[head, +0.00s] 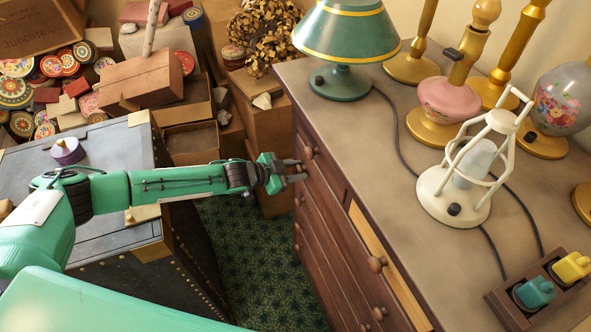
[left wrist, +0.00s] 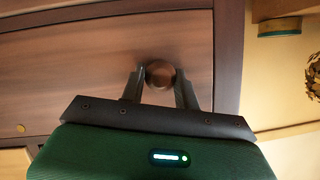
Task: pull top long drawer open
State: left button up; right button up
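A dark wooden dresser stands on the right in the head view, its drawer fronts (head: 330,225) facing left. My left gripper (head: 301,171) is at the far end of the front, close to a round wooden knob (head: 308,153) near the top. In the left wrist view, a dark round knob (left wrist: 160,73) lies between the fingers of the left gripper (left wrist: 159,80), against a brown drawer front (left wrist: 80,65). The fingers are apart, with small gaps beside the knob; contact is not clear. A nearer top drawer (head: 375,240) stands partly open, showing pale wood. My right gripper is not in view.
Several lamps, including a green one (head: 345,50) and a white one (head: 455,190), stand on the dresser top. A dark trunk (head: 100,215) is on the left. Boxes and tins crowd the back. Green patterned floor (head: 245,245) lies free between trunk and dresser.

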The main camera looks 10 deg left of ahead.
pick_arm(q)
grip_shut()
jog(key=s+a+p, duration=0.2)
jog(key=s+a, duration=0.3)
jog(key=a, duration=0.2)
jog(key=shift+a, duration=0.2)
jog(key=o, duration=0.9)
grip_release()
jog(key=shift+c, duration=0.2)
jog(key=shift+o, duration=0.8)
